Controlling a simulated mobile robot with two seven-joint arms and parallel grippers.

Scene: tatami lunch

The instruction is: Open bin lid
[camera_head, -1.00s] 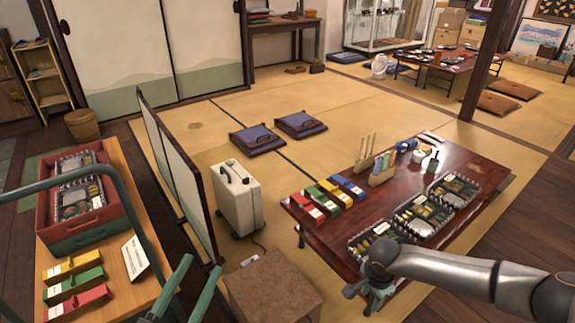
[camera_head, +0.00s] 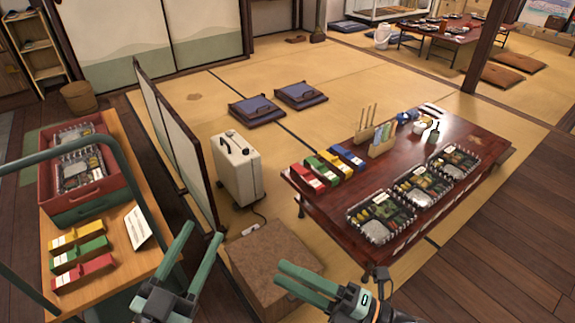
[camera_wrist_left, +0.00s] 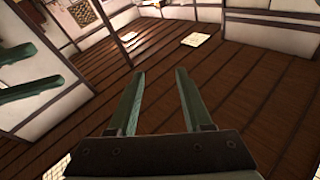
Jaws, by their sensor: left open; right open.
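No thing in view is clearly marked as a bin. A low brown box (camera_head: 262,243) with a flat speckled top stands on the floor at the bottom middle of the head view, and I cannot tell whether its top is a lid. I see no contact.
A low folding screen (camera_head: 178,150) and white case (camera_head: 237,170) stand behind the box. A lacquered table (camera_head: 330,205) with bento trays is to the right. A cart (camera_head: 150,205) with a red crate (camera_head: 110,186) is left. A woven basket (camera_head: 78,97) stands further back.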

